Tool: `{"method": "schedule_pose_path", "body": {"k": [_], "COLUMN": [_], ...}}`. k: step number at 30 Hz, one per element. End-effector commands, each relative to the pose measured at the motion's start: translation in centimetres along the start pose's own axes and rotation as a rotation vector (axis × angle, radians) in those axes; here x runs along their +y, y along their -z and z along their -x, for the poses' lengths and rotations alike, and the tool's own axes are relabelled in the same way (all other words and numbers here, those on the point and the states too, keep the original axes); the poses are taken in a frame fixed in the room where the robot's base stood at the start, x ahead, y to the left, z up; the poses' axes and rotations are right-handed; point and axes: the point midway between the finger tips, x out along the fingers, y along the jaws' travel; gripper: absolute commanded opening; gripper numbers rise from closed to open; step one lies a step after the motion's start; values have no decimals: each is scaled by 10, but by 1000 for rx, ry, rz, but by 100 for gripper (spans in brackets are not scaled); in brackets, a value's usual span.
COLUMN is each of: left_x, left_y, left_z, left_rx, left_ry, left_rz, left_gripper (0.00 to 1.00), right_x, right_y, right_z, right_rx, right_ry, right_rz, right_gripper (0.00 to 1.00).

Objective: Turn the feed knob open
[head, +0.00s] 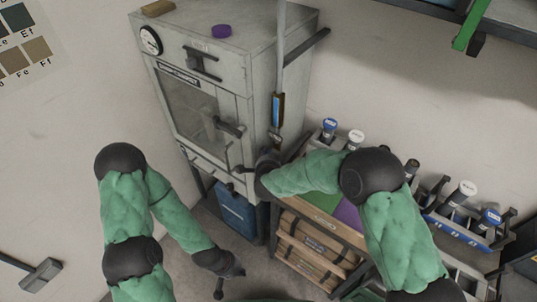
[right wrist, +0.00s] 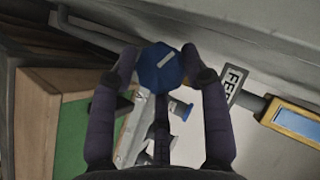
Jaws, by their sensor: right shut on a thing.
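A blue faceted knob (right wrist: 160,66) shows in the right wrist view, beside a label plate (right wrist: 236,82) whose visible letters look like "FEE". My right gripper (right wrist: 160,76) is shut on the blue knob, one finger on each side of it. In the head view my right gripper (head: 266,165) reaches the lower right corner of the grey cabinet (head: 228,50), and the knob is hidden there behind my arm and hand. My left gripper (head: 230,282) hangs low over the floor, open and empty, apart from the cabinet.
A wooden workbench (head: 318,225) with a green and purple top stands right of the cabinet, under my right forearm. A blue bin (head: 236,212) sits under the cabinet.

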Motion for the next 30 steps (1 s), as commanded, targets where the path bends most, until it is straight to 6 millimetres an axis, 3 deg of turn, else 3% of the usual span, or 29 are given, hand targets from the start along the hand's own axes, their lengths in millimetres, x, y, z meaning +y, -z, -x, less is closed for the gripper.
{"method": "schedule_pose_path", "body": {"k": [1,13,14,16,26,30], "left_x": [1,1,1,1,1,1], "left_y": [0,0,0,0,0,0], "left_z": [2,2,2,2,2,2], "left_rx": [0,0,0,0,0,0], "left_ry": [0,0,0,0,0,0], "left_rz": [0,0,0,0,0,0], "left_gripper": [0,0,0,0,0,0], "right_x": [-7,-7,-7,-7,-3,-4], "right_y": [8,8,9,8,4,3], "right_z": [0,-1,-1,-1,1,11], "right_rx": [16,17,17,17,8,7], "right_ry": [8,7,7,7,2,2], "right_rz": [-5,-4,-4,-4,1,1], "right_gripper": [14,14,50,68,68,68]}}
